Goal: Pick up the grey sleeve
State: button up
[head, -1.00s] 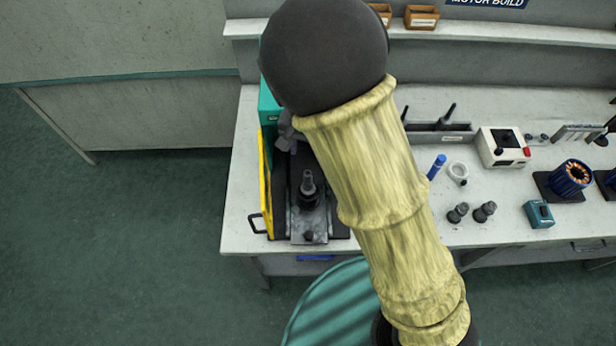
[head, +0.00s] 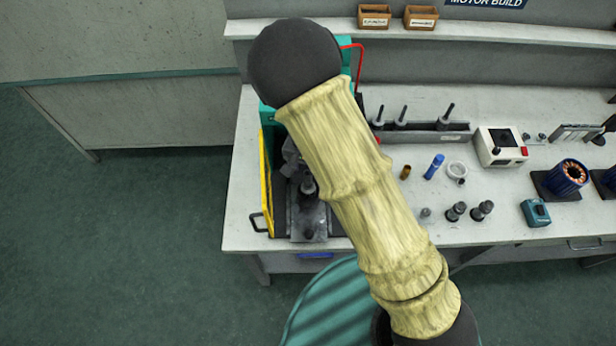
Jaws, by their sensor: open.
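I cannot tell for sure which part is the grey sleeve. A small grey part (head: 425,213) stands on the bench just right of my arm, partly close to its edge. Two darker grey stepped parts, one (head: 456,211) beside the other (head: 482,210), stand to its right. Behind them lie a pale ring (head: 457,168), a blue cylinder (head: 434,166) and a small brass-brown cylinder (head: 405,172). My gripper is not in view; my arm's cream-covered links and dark joint fill the middle of the head view.
A grey rack with upright pegs (head: 455,138) stands at the back. A white box with a red button (head: 500,147), a copper-wound stator (head: 570,176) and a teal box (head: 536,212) stand right. A yellow-sided machine (head: 265,180) is left, partly hidden by my arm.

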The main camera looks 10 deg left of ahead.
jog(key=shift+d+f+p, duration=0.1)
jog(key=shift+f+p, duration=0.55)
jog(key=shift+f, duration=1.65)
jog(key=c, duration=0.9)
